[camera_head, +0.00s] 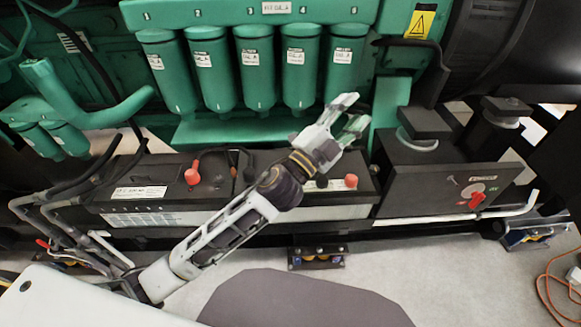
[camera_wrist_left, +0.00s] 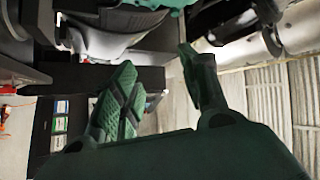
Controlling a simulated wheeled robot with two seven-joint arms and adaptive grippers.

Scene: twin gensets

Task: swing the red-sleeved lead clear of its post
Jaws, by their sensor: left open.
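Two red pieces stand on the black batteries along the genset's base. One red piece (camera_head: 192,175) is on the left battery (camera_head: 140,212). The other red piece (camera_head: 351,181) is on the right battery (camera_head: 340,212), just below my left gripper in the picture. I cannot tell which is the sleeved lead, and the posts are not clearly seen. My left gripper (camera_head: 352,112) is open and empty, in front of the green filters. Its forearm crosses the right battery and hides part of its top. In the left wrist view, the fingers (camera_wrist_left: 157,62) are apart with nothing between them.
Several green filters (camera_head: 254,72) hang above the batteries. A black box (camera_head: 420,175) with a red rotary switch (camera_head: 478,199) stands to the right. Dark cables (camera_head: 75,182) run at the left battery's end. An orange cable (camera_head: 545,283) lies on the floor at far right.

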